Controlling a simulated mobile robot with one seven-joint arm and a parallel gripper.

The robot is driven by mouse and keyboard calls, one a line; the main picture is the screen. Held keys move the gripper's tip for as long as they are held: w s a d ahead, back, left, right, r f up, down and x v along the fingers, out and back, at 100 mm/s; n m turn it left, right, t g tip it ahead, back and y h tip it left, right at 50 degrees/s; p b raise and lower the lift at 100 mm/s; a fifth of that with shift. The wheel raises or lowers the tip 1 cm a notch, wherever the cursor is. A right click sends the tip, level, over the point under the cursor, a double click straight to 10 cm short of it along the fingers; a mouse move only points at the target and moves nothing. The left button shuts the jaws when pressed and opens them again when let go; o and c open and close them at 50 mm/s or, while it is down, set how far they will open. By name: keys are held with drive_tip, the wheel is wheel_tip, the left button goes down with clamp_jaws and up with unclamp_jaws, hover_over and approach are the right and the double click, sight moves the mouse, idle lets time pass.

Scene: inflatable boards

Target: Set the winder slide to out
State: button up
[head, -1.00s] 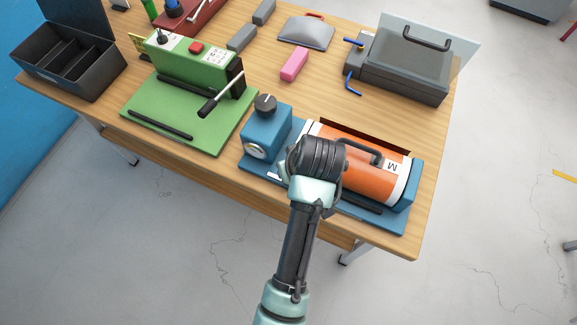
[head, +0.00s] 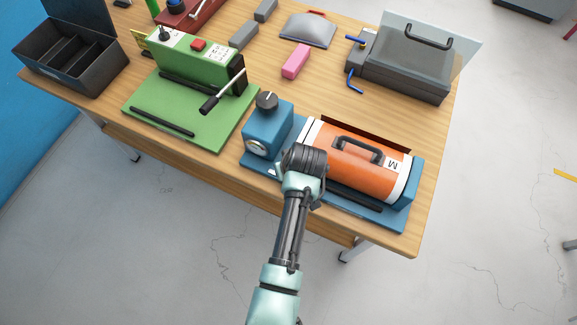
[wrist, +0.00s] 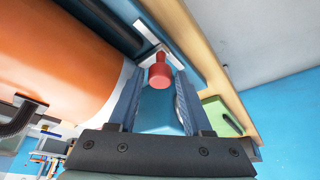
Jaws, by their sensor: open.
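The winder, a blue machine with an orange drum (head: 355,165), stands at the near right of the table. It also shows in the wrist view (wrist: 60,55). In the wrist view, a red knob (wrist: 159,76), which looks like the slide's, sits on a pale slotted strip (wrist: 150,36) on the blue base. My gripper (wrist: 160,92) is open, with its fingers on either side of the knob. I cannot tell whether they touch it. In the head view, my wrist hides the gripper and the knob.
A blue block with a black dial (head: 266,102) and gauge stands left of the drum. A black handle (head: 358,148) arches over the drum. A green machine with a crank (head: 208,104) is further left. A grey case (head: 405,68) and pink block (head: 296,61) lie behind.

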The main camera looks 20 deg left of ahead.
clamp_jaws()
idle(1.3)
